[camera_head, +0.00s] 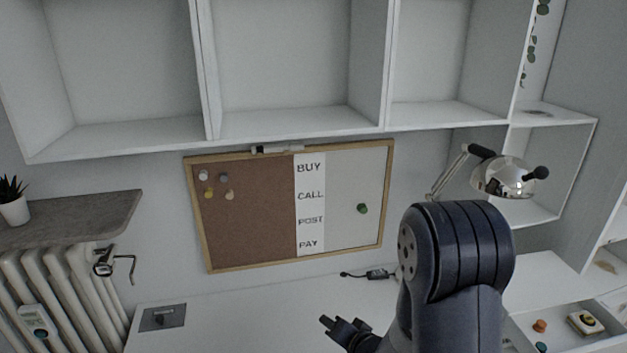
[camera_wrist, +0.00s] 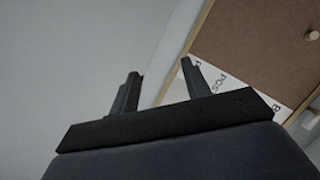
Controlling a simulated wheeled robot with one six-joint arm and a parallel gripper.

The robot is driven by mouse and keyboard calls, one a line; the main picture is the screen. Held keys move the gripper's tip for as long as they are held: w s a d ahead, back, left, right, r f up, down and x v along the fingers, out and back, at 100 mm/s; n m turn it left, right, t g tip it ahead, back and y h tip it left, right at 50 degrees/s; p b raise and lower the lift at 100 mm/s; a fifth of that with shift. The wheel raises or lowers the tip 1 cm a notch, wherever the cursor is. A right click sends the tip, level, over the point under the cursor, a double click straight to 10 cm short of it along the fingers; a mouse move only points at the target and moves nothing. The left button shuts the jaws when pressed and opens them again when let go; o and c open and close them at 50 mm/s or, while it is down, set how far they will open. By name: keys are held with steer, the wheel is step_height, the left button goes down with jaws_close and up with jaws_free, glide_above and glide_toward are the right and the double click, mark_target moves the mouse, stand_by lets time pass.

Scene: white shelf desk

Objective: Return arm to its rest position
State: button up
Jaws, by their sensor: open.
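My gripper (camera_wrist: 160,80) shows in the wrist view with its two dark fingers apart and nothing between them. In the head view, my gripper (camera_head: 342,324) is low in the middle, above the white desk (camera_head: 240,305) and partly cut off by the bottom edge. My dark arm stands at the lower right and hides part of the desk and wall. Behind the fingers in the wrist view are the bare wall and a corner of the pin board (camera_wrist: 255,45).
A wall board (camera_head: 250,205), half cork and half white, hangs beneath empty white shelves (camera_head: 295,122). A chrome lamp (camera_head: 503,176) stands right, near my arm. An open drawer (camera_head: 560,325) holds small items. A radiator (camera_head: 62,290) and grey ledge (camera_head: 70,220) are left.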

steer(key=s+d+f+m+t+h+p, duration=0.1)
steer(key=d+f+m+h, duration=0.1)
steer(key=d+m+h, duration=0.2)
steer(key=shift+d+f, duration=0.3)
steer(key=shift+d, duration=1.15)
steer(key=shift+r, duration=0.1)
